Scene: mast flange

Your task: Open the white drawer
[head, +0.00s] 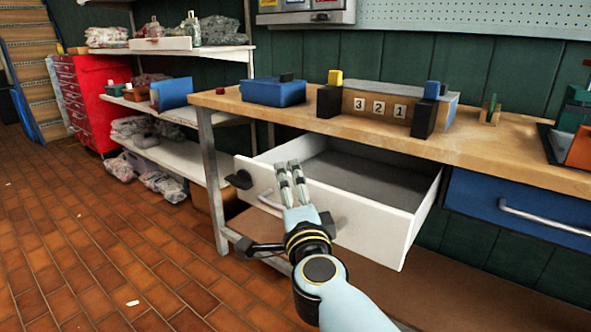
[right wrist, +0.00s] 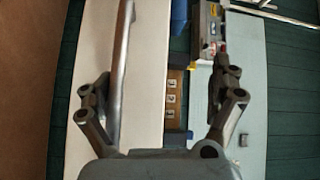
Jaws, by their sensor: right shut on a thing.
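The white drawer (head: 372,222) stands well out from under the wooden workbench, with its grey inside showing. Its pale bar handle (head: 267,201) runs along the drawer front; the bar also shows in the right wrist view (right wrist: 121,60). My right gripper (head: 288,170) is at the drawer front, shut on the handle. The gripped part of the bar is hidden behind the fingers in the head view. My left gripper is not in view.
The workbench (head: 480,139) carries a blue box (head: 272,91) and number blocks (head: 380,107). A closed blue drawer (head: 520,208) is at the right. Shelves and a red cabinet (head: 92,95) stand at the left. The tiled floor (head: 110,240) at left is mostly clear.

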